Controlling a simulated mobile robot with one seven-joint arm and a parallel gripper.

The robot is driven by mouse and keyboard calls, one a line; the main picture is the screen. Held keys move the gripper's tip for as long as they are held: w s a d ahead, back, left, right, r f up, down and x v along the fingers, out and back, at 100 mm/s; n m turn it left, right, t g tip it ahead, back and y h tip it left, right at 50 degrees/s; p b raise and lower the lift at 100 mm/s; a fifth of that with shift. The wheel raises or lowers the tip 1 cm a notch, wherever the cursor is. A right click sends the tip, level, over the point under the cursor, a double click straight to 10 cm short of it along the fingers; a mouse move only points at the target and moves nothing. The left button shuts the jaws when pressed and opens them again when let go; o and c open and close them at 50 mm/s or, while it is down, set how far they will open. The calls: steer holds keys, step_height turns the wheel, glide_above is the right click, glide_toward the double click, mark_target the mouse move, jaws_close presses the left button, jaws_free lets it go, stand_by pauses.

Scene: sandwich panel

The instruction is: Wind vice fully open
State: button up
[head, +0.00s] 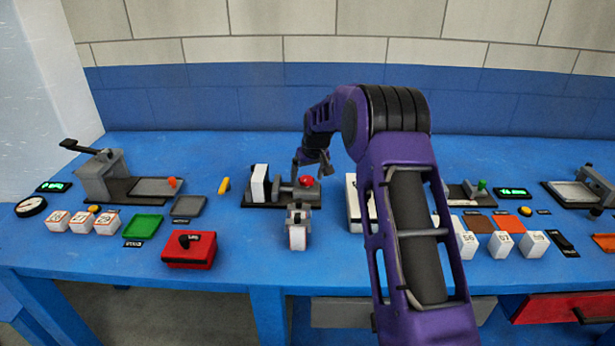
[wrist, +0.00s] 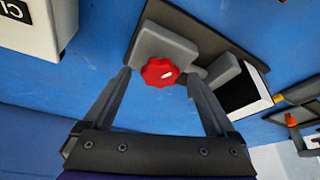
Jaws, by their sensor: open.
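The vice (head: 283,201) sits on a dark base in the middle of the blue bench. Its red knob (head: 306,181) is at its right end, on a grey block. The knob also shows in the wrist view (wrist: 160,72), with a small white mark on its face. The vice's grey jaw (wrist: 221,70) stands beside a white block with a black face (wrist: 244,92). My gripper (head: 311,166) is above the knob. In the wrist view its open fingers (wrist: 158,76) are either side of the knob, with gaps visible. I cannot tell whether they are level with it.
A grey device with a white roll (head: 298,232) stands close in front of the vice. A white box (head: 355,203) is to its right, partly behind my arm. A red box (head: 189,250) and green tray (head: 142,227) are to the left. Bare bench lies behind the vice.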

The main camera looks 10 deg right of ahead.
steer(key=c, duration=1.4)
steer(key=shift+o, duration=0.2)
steer(key=shift+d+n+g+y+p, duration=0.1)
steer(key=shift+n+g+y+p, duration=0.25)
steer(key=shift+n, duration=0.85)
steer(key=shift+d+n+g+y+p, duration=0.15)
steer(key=shift+n+y, duration=0.4)
steer(key=shift+n, duration=0.65)
steer(key=shift+a, duration=0.1)
steer(key=o, duration=1.4)
steer(key=shift+c, duration=0.2)
steer(key=p+v, duration=0.1)
steer(key=v, duration=1.6)
steer(key=shift+r, duration=0.2)
steer(key=shift+s, duration=0.1)
